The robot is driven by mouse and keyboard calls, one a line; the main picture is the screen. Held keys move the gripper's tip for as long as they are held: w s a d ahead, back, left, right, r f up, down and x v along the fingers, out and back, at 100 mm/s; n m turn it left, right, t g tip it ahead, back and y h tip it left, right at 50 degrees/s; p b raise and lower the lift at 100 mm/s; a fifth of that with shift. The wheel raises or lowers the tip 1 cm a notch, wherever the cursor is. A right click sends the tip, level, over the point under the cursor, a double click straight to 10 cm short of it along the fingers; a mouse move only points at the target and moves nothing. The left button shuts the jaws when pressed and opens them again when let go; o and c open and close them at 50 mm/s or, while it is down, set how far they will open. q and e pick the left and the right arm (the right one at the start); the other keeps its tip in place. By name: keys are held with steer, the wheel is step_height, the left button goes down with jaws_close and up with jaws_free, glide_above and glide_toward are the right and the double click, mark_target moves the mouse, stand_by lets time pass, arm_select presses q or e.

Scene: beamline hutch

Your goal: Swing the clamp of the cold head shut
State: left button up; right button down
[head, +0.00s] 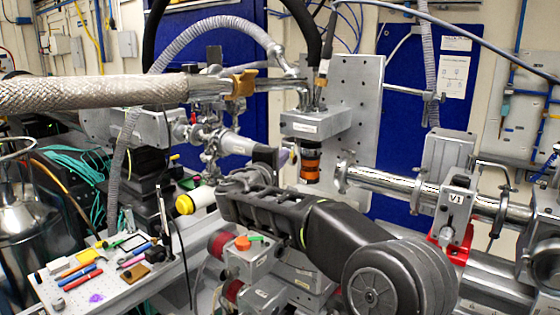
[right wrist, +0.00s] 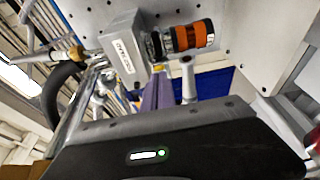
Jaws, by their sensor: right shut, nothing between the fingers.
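The cold head is a grey box with a white label (head: 315,125), in front of a perforated upright plate. A black and orange cylinder (head: 311,166) hangs under it. In the right wrist view the box (right wrist: 122,55) and the cylinder (right wrist: 187,38) appear sideways. I cannot clearly make out the clamp or its position. My right gripper (head: 274,157) is shut and empty, just left of the cylinder in the head view. In the right wrist view its narrow purple-grey fingers (right wrist: 157,90) point toward the cold head, seemingly apart from it. My left gripper is not in view.
A braided hose (head: 95,92) with a brass-coloured fitting (head: 243,83) runs to the cold head from the left. A steel beam pipe (head: 385,182) lies right of the cylinder. A tray (head: 125,293) with pens and small tools is at lower left. Room around the gripper is tight.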

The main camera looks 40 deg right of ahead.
mark_target(340, 165)
steer(key=s+d+n+t+y+b, duration=0.1)
steer(key=s+d+n+t+y, duration=0.1)
steer(key=d+y, duration=0.1)
steer(key=s+d+n+t+y+b, duration=0.1)
steer(key=s+d+n+t+y, duration=0.1)
steer(key=d, duration=0.4)
steer(key=s+d+n+t+y+b, duration=0.2)
steer(key=d+n+t+y, duration=0.1)
steer(key=d, duration=0.1)
steer(key=shift+s+d+y, duration=0.25)
steer(key=shift+d+y, duration=0.05)
steer(key=shift+s+d+r, duration=0.15)
steer(key=shift+d, duration=0.05)
